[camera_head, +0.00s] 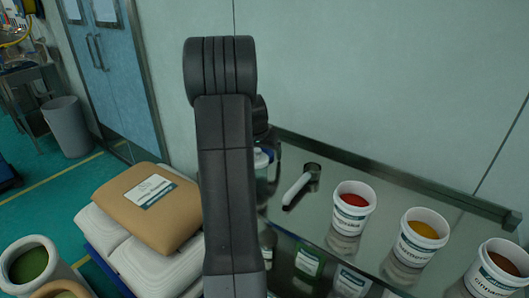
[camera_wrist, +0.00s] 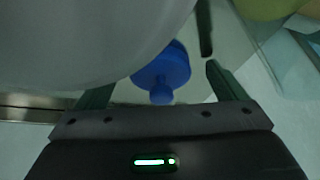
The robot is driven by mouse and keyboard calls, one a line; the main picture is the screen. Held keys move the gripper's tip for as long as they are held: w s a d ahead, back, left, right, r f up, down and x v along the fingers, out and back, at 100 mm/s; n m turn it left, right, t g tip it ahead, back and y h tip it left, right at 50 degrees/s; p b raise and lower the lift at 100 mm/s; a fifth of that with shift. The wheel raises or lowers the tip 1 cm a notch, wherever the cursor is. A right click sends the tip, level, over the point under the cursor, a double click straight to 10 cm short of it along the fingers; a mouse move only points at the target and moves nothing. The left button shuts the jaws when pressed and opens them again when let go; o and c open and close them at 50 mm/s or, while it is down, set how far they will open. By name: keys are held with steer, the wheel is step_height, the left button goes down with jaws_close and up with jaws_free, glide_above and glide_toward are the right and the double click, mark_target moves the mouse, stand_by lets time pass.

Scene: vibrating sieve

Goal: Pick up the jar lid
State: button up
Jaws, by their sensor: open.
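In the wrist view a blue round piece with a small knob (camera_wrist: 163,72), which looks like the jar lid, shows between the fingers of my gripper (camera_wrist: 160,82). The fingers are apart, one on each side of it in the picture. I cannot tell whether they touch it or how far off it is. A large pale rounded thing (camera_wrist: 75,40) covers part of the view at upper left. In the head view my arm hides my gripper. A clear jar with a bluish top (camera_head: 262,160) is partly hidden behind the arm.
On the glossy dark table (camera_head: 290,222) lies a white-handled scoop (camera_head: 297,190). Tubs of red (camera_head: 352,207), yellow (camera_head: 421,236) and brown (camera_head: 497,270) powder stand to the right. Stacked sacks (camera_head: 150,205) and an open green-filled sack (camera_head: 30,268) are at left.

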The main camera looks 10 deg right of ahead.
steer(key=c, duration=1.1)
steer(key=shift+o, duration=0.2)
